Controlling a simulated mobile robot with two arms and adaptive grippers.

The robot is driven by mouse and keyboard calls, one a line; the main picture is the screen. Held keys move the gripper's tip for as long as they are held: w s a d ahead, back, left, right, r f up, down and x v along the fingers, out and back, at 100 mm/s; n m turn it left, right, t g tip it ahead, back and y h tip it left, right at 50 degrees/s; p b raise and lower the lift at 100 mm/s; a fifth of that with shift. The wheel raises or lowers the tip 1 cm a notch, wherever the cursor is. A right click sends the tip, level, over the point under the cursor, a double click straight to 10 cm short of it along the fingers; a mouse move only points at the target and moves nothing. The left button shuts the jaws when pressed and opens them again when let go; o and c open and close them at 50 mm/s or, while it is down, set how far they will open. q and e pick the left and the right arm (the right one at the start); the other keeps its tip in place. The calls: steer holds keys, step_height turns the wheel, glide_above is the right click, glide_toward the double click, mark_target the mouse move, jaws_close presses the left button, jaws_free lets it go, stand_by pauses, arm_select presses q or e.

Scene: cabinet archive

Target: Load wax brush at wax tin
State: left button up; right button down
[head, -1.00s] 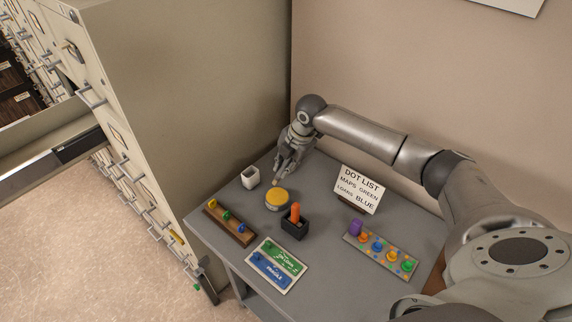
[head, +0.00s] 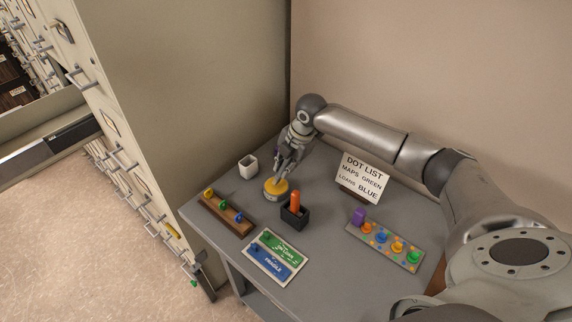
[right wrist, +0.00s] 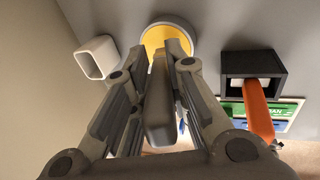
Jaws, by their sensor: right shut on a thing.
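The wax tin (head: 270,193) is a low round tin with a yellow top on the grey table; it also shows at the top of the right wrist view (right wrist: 165,34). My right gripper (head: 283,174) points down at the tin, its tips at or just over the yellow surface; I cannot tell whether they touch. In the right wrist view its fingers (right wrist: 172,50) are close together. It is shut on a slim thing, taken as the wax brush, which the fingers mostly hide. My left gripper is out of view.
A white cup (head: 248,166) stands left of the tin. A black holder (head: 294,215) with an orange handle (head: 294,201) stands close right. A wooden peg rack (head: 226,213), label cards (head: 277,256), a dot board (head: 385,246) and a sign (head: 362,178) surround them. A cabinet borders the left.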

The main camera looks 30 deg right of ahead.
stand_by(0.3)
steer(key=shift+f, duration=0.55)
stand_by(0.4)
steer(key=shift+s+f, duration=0.1)
steer(key=shift+f, duration=0.1)
stand_by(1.5)
steer(key=shift+r, duration=0.15)
steer(key=shift+r+p, duration=0.95)
steer(key=shift+p, duration=0.25)
step_height(320, 180, up, 5)
steer(key=p, duration=0.4)
steer(key=shift+r+p, duration=0.1)
steer(key=shift+p, duration=0.3)
